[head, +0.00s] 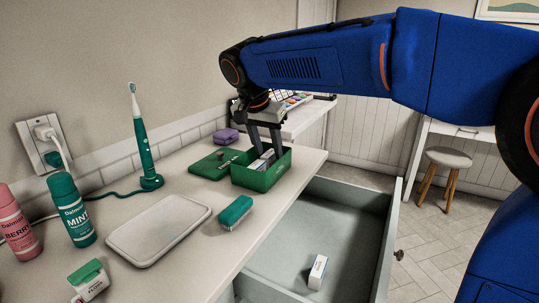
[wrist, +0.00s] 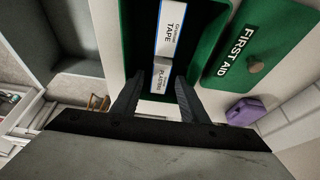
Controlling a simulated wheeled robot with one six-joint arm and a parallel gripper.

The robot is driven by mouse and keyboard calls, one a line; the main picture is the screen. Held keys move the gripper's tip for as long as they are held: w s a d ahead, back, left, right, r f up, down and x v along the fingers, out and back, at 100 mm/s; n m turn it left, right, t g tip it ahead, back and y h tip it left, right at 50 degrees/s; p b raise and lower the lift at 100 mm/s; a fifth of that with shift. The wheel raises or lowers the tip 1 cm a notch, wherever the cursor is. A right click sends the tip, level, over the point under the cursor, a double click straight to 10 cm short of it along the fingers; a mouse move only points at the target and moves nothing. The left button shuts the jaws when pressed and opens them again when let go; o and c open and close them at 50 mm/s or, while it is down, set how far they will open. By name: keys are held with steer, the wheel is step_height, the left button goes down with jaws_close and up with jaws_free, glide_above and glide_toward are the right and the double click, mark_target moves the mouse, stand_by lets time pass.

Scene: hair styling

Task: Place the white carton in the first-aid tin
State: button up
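The green first-aid tin (head: 262,182) stands uncovered near the counter's right edge; its wall also shows in the wrist view (wrist: 132,40). Two white cartons lie inside, one marked TAPE (wrist: 171,28) and one marked PLASTERS (wrist: 161,79). My gripper (head: 265,150) reaches down into the tin with its fingers apart. In the wrist view the fingers (wrist: 160,82) stand either side of the PLASTERS carton, with a gap visible on the left. Another small white carton (head: 317,272) stands in the open drawer.
The FIRST AID lid (head: 213,164) lies left of the tin, with a purple case (head: 225,136) behind. A green-and-white brush-like item (head: 236,212), white tray (head: 158,229), toothbrush (head: 144,150), bottles and floss box (head: 89,280) occupy the counter. The open drawer (head: 340,225) is mostly empty.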

steer(key=v, duration=0.9)
steer(key=shift+r, duration=0.15)
